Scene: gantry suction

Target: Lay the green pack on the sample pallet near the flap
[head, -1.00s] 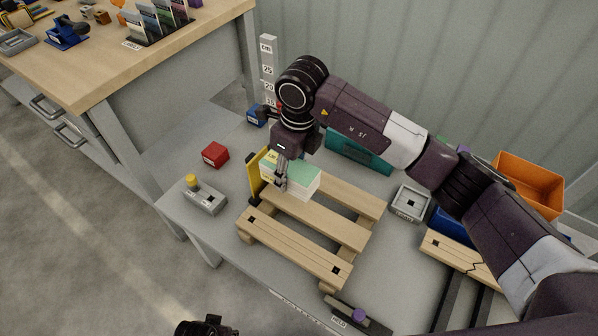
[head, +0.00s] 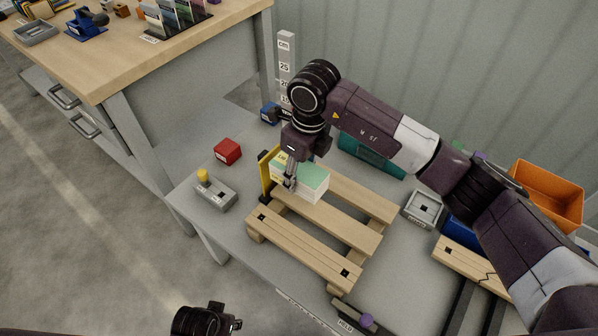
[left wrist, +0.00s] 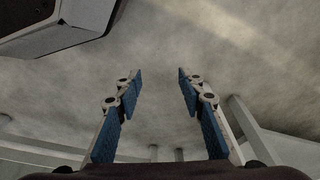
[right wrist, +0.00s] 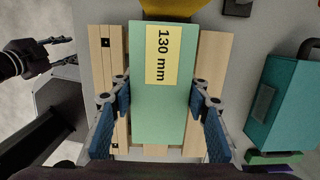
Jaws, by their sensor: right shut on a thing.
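The green pack (head: 316,178), pale green on top with white sides, is at the far left part of the wooden sample pallet (head: 318,250), close beside the upright yellow flap (head: 266,178). It looks level and on or just above the slats; I cannot tell which. My right gripper (head: 290,183) is shut on the pack from above. In the right wrist view the pack (right wrist: 160,110), with a "130 mm" label, sits between the fingers, and the yellow flap (right wrist: 182,8) is at its far end. My left gripper (left wrist: 160,75) is open and empty, away from the pallet.
A red block (head: 227,151) and a grey box with a yellow button (head: 215,194) are left of the pallet. A teal box (head: 370,155) stands behind. A grey tray (head: 422,208) and an orange bin (head: 546,192) are to the right. A height scale (head: 286,65) stands at the back.

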